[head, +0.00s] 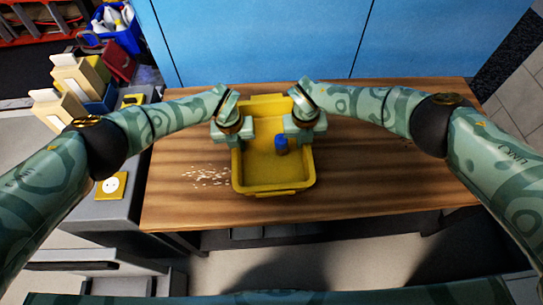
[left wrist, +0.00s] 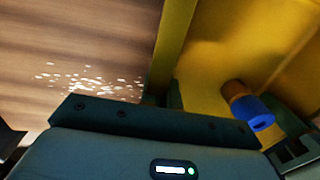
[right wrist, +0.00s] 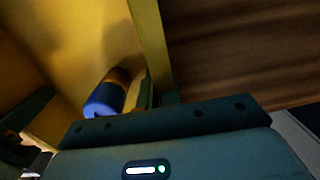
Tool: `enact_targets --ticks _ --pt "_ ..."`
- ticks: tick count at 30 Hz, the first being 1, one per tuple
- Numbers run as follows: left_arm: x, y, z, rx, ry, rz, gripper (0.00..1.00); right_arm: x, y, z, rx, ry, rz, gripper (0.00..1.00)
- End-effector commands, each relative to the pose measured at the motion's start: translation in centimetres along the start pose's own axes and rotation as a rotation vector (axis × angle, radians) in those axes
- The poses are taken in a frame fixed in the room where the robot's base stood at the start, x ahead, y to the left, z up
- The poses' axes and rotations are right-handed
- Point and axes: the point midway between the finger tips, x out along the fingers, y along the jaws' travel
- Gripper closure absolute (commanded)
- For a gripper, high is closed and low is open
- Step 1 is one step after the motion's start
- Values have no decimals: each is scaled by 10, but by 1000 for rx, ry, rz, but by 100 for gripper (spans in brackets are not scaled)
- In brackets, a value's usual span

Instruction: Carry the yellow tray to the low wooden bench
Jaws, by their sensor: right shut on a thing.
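The yellow tray (head: 272,165) is upright in the middle of the head view, over a brown wooden top (head: 380,170). I cannot tell whether it rests on the wood or hangs just above. I cannot tell whether this top is the low bench. A small blue and brown cylinder (head: 281,144) lies inside the tray; it also shows in the left wrist view (left wrist: 258,114) and the right wrist view (right wrist: 107,98). My left gripper (head: 238,140) is shut on the tray's left wall. My right gripper (head: 306,137) is shut on its right wall.
Pale crumbs (head: 205,177) lie scattered on the wood left of the tray. A blue panel (head: 300,40) stands behind. At left are a grey unit (head: 112,205), cream boxes (head: 78,78) and a blue bin (head: 122,38).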

Motion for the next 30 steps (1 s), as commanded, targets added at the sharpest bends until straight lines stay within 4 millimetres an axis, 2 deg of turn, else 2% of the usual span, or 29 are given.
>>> enact_targets --ticks 7,9,10,24,30 --pt "14 0 -1 1 0 -1 100 14 1 -1 -1 0 -2 100" --pt "13 0 0 2 0 -1 77 13 1 0 -2 -1 -1 75" --pt "13 0 0 2 0 -1 75 13 1 0 -2 -1 -1 72" --pt "12 1 0 1 -1 -1 75 13 1 0 -1 -1 0 72" --pt "-5 1 2 4 -3 -1 75 13 1 0 -1 -1 0 72"
